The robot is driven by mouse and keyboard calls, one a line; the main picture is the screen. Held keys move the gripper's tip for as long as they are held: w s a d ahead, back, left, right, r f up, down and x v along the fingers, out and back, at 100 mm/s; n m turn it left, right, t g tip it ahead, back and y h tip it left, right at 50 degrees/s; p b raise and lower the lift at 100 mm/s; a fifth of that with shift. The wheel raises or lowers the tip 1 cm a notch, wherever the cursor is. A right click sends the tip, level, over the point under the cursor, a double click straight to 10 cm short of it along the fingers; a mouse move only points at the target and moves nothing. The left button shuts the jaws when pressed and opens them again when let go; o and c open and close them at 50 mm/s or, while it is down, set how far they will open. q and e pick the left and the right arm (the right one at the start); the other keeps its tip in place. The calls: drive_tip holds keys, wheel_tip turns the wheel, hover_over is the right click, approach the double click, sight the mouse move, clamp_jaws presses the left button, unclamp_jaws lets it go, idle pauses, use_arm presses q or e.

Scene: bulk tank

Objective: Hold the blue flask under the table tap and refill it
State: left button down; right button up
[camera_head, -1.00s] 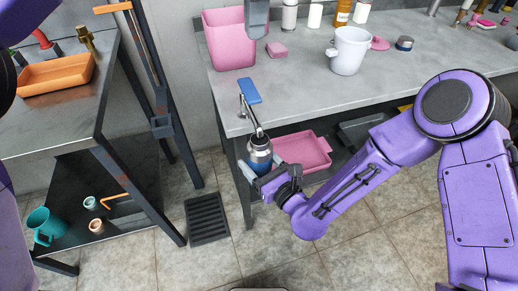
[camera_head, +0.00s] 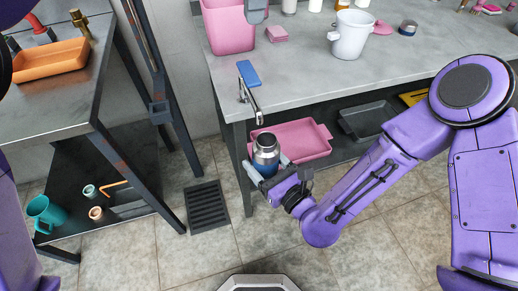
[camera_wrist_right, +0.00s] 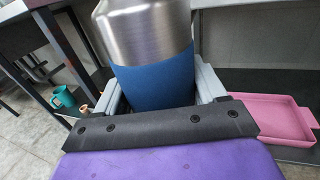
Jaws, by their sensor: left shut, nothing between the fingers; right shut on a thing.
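The blue flask (camera_head: 265,162) has a steel upper part, a dark mouth and a blue lower body. It is roughly upright at the table's front edge, just below and in front of the table tap (camera_head: 253,103). A small gap shows between spout and flask mouth, and I see no water. The tap has a blue lever (camera_head: 249,73). My right gripper (camera_head: 267,174) is shut around the flask's blue part. The right wrist view shows the flask (camera_wrist_right: 152,85) between the fingers. I cannot find my left gripper; only purple parts of my left arm show at the left edge.
A pink tray (camera_head: 298,142) and a dark tray (camera_head: 366,121) lie on the shelf under the grey table (camera_head: 300,80). A pink bin (camera_head: 229,27) and a white pot (camera_head: 350,36) stand on top. A dark floor grate (camera_head: 207,207) lies left of the flask.

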sight(267, 176)
drive_tip(key=shift+s+d+b, duration=0.25)
drive_tip(key=shift+s, duration=0.45)
drive_tip(key=shift+s+d+b, duration=0.2)
drive_tip(key=shift+s, duration=0.45)
drive_tip(key=shift+s+d+p, duration=0.15)
drive_tip(key=shift+s+d, duration=0.05)
drive_tip(key=shift+s, duration=0.35)
drive_tip(key=shift+s+d+p, duration=0.15)
drive_tip(key=shift+s, duration=0.4)
